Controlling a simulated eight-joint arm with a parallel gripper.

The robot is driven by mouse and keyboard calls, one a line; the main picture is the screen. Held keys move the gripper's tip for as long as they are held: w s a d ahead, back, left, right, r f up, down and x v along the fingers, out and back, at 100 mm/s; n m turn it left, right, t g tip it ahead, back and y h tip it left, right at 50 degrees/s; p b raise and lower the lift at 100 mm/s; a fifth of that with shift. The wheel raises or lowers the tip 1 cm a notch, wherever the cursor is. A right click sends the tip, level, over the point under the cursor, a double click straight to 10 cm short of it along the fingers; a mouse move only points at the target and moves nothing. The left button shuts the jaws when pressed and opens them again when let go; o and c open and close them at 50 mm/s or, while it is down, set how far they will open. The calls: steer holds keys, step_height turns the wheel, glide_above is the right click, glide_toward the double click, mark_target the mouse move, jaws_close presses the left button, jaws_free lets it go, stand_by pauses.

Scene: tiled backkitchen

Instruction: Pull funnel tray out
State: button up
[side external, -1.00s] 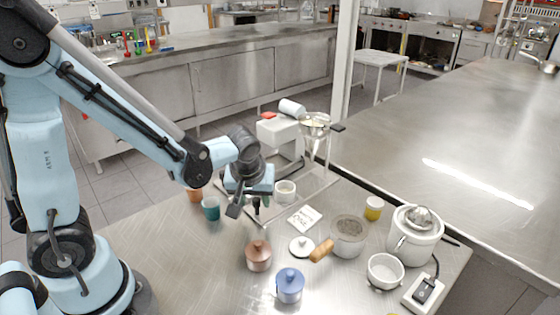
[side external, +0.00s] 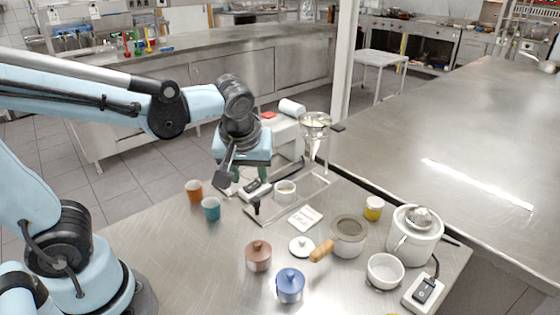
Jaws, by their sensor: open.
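A metal funnel (side external: 315,122) sits in a stand at the back right of the near table. Below it lies a flat, pale tray (side external: 316,186), with a small black upright knob (side external: 256,206) at its near left end. A white cup (side external: 285,191) stands on or beside the tray; I cannot tell which. My gripper (side external: 246,180) is open and hangs above the table, left of the funnel stand and above and behind the knob. It appears empty and apart from the tray. It hides part of the white machine behind it.
A white machine (side external: 284,132) stands beside the funnel. Orange (side external: 194,190) and teal (side external: 211,209) cups stand left. The table's left part is clear.

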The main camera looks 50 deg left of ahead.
steer(key=shift+s+d+r, duration=0.2)
steer(key=shift+r, duration=0.45)
steer(key=m+t+h, duration=0.1)
steer(key=m, duration=0.2)
steer(key=s+m+t+h, duration=0.1)
steer(key=m, duration=0.2)
steer(key=s+f+m+t+h, duration=0.1)
steer(key=m+t, duration=0.1)
steer(key=m, duration=0.1)
steer(key=shift+s+d, duration=0.15)
